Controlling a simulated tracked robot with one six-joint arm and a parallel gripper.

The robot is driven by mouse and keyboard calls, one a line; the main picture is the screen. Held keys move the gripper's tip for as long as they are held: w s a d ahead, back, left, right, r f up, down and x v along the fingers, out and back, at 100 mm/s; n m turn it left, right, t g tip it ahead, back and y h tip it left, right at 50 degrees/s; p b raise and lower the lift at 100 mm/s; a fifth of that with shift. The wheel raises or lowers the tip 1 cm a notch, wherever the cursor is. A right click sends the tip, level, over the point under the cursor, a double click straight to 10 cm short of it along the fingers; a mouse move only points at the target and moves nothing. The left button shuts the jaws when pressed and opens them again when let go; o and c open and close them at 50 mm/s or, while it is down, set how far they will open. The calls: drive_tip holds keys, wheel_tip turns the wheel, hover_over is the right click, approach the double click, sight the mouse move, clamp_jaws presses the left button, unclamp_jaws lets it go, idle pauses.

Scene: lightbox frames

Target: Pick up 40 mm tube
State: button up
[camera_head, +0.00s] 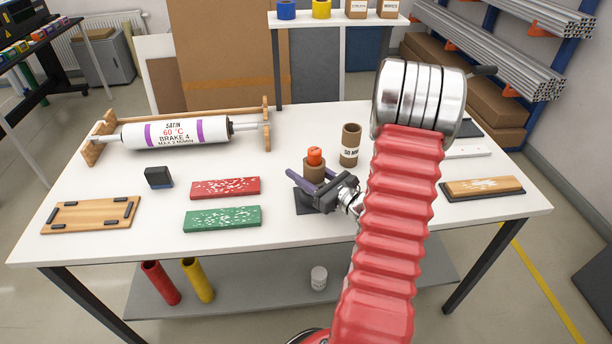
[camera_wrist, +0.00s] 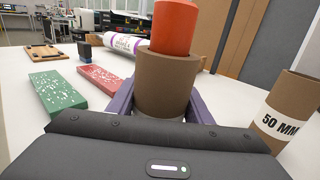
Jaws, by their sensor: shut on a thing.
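A short brown cardboard tube (camera_head: 313,171) stands upright on the table with an orange cylinder (camera_head: 315,155) sticking out of its top. Its size label is not visible, so I cannot read whether it is the 40 mm one. My gripper (camera_head: 312,184) reaches in from the right, with its purple fingers on either side of this tube, shut on it. In the wrist view the brown tube (camera_wrist: 164,85) sits between the fingers, with the orange cylinder (camera_wrist: 174,27) above.
A taller tube marked 50 MM (camera_head: 350,140) stands just behind and right. A dark pad (camera_head: 303,203) lies under my gripper. Red (camera_head: 225,188) and green (camera_head: 222,218) speckled blocks lie left, a white roller (camera_head: 175,133) on a wooden stand behind them. The front-centre table is clear.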

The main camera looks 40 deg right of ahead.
wheel_tip(320, 180, up, 10)
idle(0.7)
drive_tip(key=shift+s+f, duration=0.1)
idle(0.5)
